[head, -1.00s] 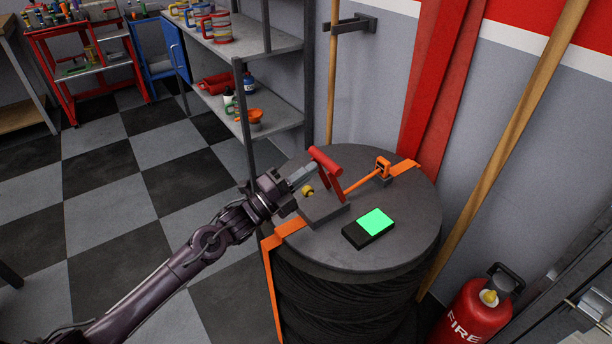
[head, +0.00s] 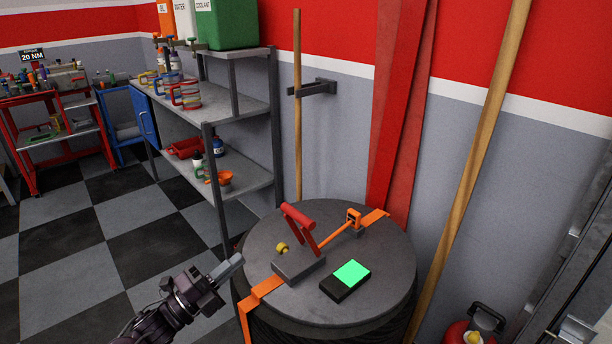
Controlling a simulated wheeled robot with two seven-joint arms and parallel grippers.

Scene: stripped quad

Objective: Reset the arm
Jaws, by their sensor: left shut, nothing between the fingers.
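My left gripper (head: 227,268) is shut and empty at the lower middle of the head view. It is just left of the round drum (head: 378,303) and apart from the device on it. On the drum top stands a grey block (head: 298,265) with a red handle (head: 300,217) tilted up and a small yellow knob (head: 282,248). Much of my left arm is below the frame. My right gripper is not in view.
A black box with a lit green face (head: 351,272) lies on the drum. An orange strap (head: 262,290) crosses the drum top. Shelves (head: 240,110) stand behind left. Wooden poles and a red extinguisher (head: 460,335) are at right. The checkered floor at left is clear.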

